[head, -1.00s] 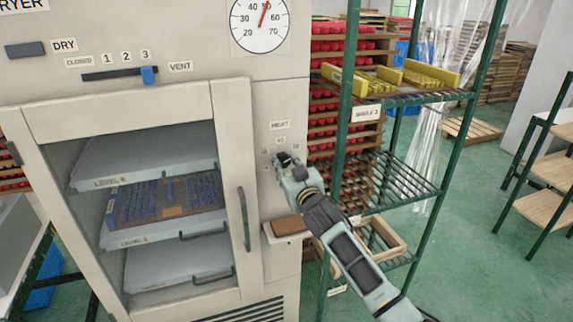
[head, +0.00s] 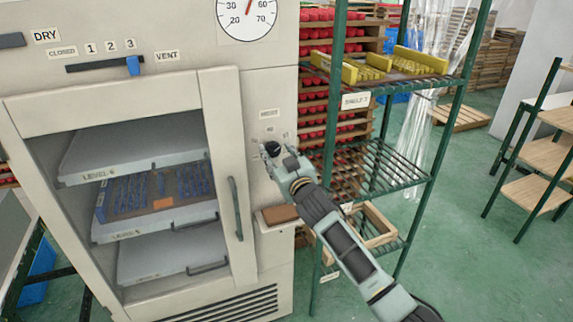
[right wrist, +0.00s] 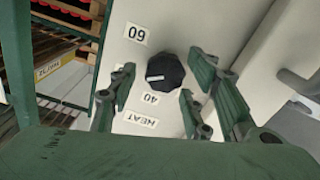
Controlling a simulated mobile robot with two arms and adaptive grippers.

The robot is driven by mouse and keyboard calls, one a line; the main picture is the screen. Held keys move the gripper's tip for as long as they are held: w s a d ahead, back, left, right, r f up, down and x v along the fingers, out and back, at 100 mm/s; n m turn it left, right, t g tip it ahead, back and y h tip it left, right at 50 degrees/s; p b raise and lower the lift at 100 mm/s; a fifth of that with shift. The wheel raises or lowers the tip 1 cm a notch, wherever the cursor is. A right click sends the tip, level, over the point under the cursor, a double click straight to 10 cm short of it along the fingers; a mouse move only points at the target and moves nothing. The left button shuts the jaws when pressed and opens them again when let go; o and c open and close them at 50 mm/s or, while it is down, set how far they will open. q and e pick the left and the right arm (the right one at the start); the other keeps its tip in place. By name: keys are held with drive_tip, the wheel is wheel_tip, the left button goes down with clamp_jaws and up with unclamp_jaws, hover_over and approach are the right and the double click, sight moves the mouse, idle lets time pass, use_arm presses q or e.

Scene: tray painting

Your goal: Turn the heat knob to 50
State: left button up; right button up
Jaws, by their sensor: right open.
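The heat knob (right wrist: 165,72) is black with a white pointer mark and sits on the dryer's front panel. In the right wrist view its mark points left, between the 60 label (right wrist: 137,33) and the 40 label (right wrist: 150,98). A finger covers the panel where a label between them might be. My right gripper (head: 279,155) is open in front of the knob. In the right wrist view its fingers stand on either side of the knob, with a visible gap on the left; contact on the right cannot be told. My left gripper is out of view.
The dryer (head: 222,100) has a glass door with trays inside and a temperature dial (head: 247,14) above. A small ledge with a brown block (head: 280,214) lies below the knob. A green shelf rack (head: 398,178) stands close to my right arm.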

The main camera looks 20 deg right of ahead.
drive_tip(key=s, duration=1.1)
drive_tip(key=shift+s+d, duration=0.15)
drive_tip(key=shift+d, duration=0.2)
drive_tip(key=shift+f, duration=0.1)
